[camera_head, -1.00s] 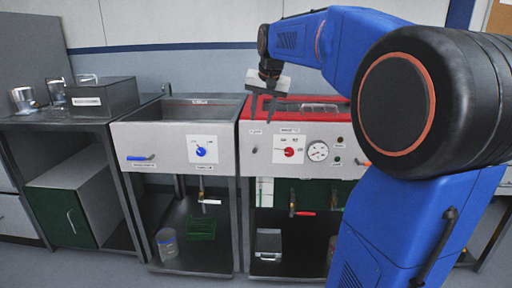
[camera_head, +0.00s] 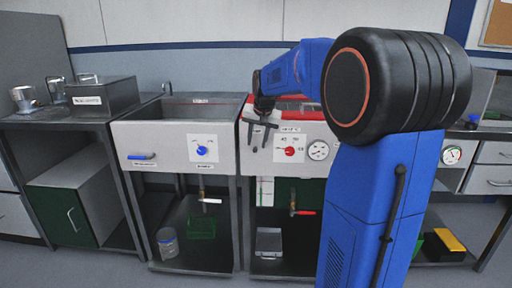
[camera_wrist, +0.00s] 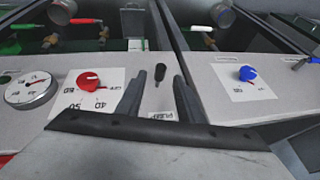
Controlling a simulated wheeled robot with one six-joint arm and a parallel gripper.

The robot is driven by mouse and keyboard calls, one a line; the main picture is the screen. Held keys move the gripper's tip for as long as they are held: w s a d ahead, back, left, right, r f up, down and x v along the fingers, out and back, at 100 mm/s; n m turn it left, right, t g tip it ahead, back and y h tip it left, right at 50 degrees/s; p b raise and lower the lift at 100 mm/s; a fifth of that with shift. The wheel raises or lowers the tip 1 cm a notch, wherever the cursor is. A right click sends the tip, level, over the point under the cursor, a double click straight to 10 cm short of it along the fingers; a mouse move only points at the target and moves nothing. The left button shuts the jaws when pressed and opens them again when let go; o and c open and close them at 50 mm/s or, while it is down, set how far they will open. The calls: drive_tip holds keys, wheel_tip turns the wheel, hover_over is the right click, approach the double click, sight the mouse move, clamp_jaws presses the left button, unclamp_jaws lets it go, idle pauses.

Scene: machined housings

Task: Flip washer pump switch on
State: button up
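The washer (camera_head: 318,164) has a light front panel and a red rim. In the wrist view, its small black toggle switch (camera_wrist: 160,73) stands on the panel above a label that appears upside down and seems to read pump. My gripper (camera_wrist: 159,79) is open, with its two dark fingers on either side of the switch in the picture and gaps visible on both sides. I cannot tell how far the tips are from the panel. In the head view, my gripper (camera_head: 259,143) hangs in front of the washer's left part and partly covers the switch area.
A red dial (camera_head: 290,151) and a round gauge (camera_head: 318,150) are beside the switch on the panel. The neighbouring sink unit (camera_head: 130,137) carries a blue dial (camera_head: 201,150). A red-handled valve (camera_head: 303,212) is below the washer. My arm hides the washer's right side.

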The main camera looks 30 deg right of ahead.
sight(256, 148)
drive_tip(key=shift+x, duration=1.7)
drive_tip(key=shift+c, duration=0.7)
clamp_jaws()
drive_tip(key=shift+w+d+r+g+y, duration=0.2)
drive_tip(key=shift+w+r+g+y, duration=0.1)
drive_tip(key=shift+r+g+y, duration=0.3)
drive_tip(key=shift+w+d+r+g+y, duration=0.2)
drive_tip(key=shift+w+r+g+y, duration=0.15)
drive_tip(key=shift+g, duration=0.45)
drive_tip(key=shift+s, duration=0.1)
